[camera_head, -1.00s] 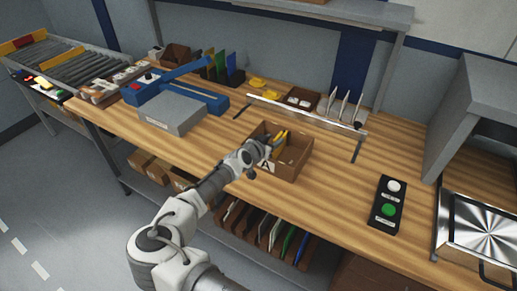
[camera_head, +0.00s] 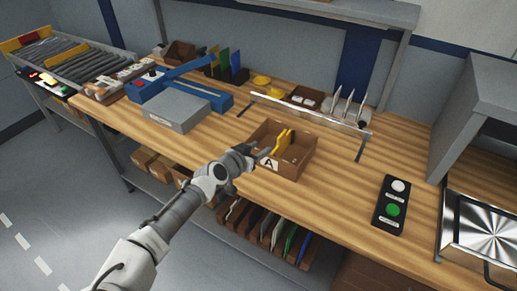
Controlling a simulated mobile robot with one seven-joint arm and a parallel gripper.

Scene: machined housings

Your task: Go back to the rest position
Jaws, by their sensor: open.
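My gripper (camera_head: 263,157) is at the left side of a brown bin marked A (camera_head: 291,171), in front of the metal rail. Its jaws are open and I see nothing held in them. Yellow parts (camera_head: 283,141) stand inside the bin. My arm reaches up from the bottom left over the table's front edge. Whether the fingertips touch the bin's wall I cannot tell.
A wooden workbench (camera_head: 340,195) carries a grey block (camera_head: 178,109), a blue device (camera_head: 205,93), a button box (camera_head: 391,203) and a metal rail (camera_head: 310,112). A shiny metal plate (camera_head: 490,228) is at the right. Folders fill a shelf below. Bare wood lies right of the bin.

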